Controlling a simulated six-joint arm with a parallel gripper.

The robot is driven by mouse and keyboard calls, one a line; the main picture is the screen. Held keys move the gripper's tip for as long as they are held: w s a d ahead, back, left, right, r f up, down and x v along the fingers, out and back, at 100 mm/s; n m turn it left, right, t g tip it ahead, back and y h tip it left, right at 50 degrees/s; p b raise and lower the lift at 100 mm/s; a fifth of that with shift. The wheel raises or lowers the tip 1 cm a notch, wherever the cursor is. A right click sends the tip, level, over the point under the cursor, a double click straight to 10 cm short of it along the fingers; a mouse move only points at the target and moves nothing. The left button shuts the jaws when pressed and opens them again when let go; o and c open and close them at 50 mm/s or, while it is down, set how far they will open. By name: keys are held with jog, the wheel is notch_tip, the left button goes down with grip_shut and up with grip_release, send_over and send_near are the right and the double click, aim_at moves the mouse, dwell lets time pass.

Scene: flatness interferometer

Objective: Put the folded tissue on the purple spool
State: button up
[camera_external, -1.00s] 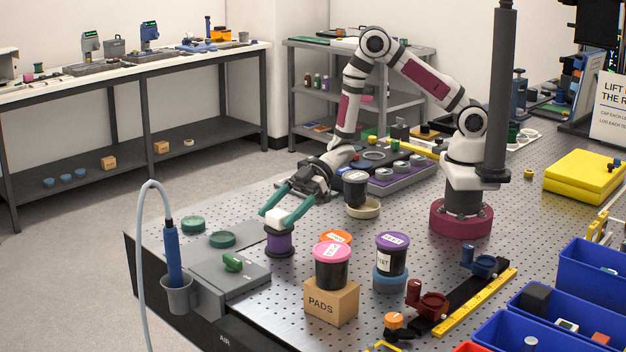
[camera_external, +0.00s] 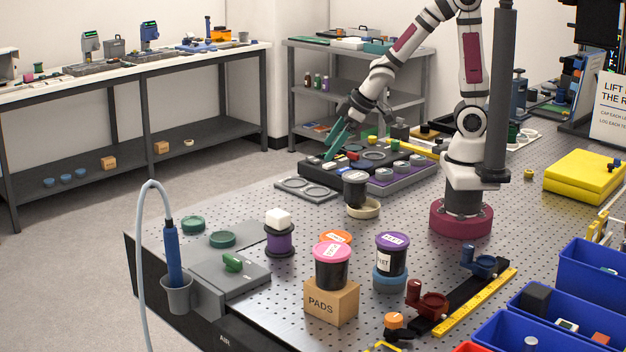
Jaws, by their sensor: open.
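My gripper (camera_external: 336,141) has green fingers and is open and empty. It is raised well behind and to the right of the spool, above the area of the dark tray, and apart from the tissue.
A black jar in a cream dish (camera_external: 363,209) stands right of the spool. A pink-lidded jar (camera_external: 332,266) sits on a PADS box (camera_external: 331,302). A purple-lidded jar (camera_external: 391,255) stands nearby. A grey plate (camera_external: 232,280) with green pieces lies front left.

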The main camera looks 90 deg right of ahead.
jog(key=s+a+r+m+g+y, duration=0.1)
jog(key=s+a+m+g, duration=0.1)
jog(key=s, duration=0.5)
jog(key=s+a+r+m+g+y, duration=0.1)
jog(key=s+a+r+m+g, duration=0.1)
jog(key=s+a, duration=0.3)
jog(key=s+a+r+m+g+y, duration=0.1)
jog(key=s+a+r+m+g, duration=0.1)
jog(key=s, duration=0.6)
jog(key=shift+s+a, duration=0.4)
jog(key=shift+a, duration=0.3)
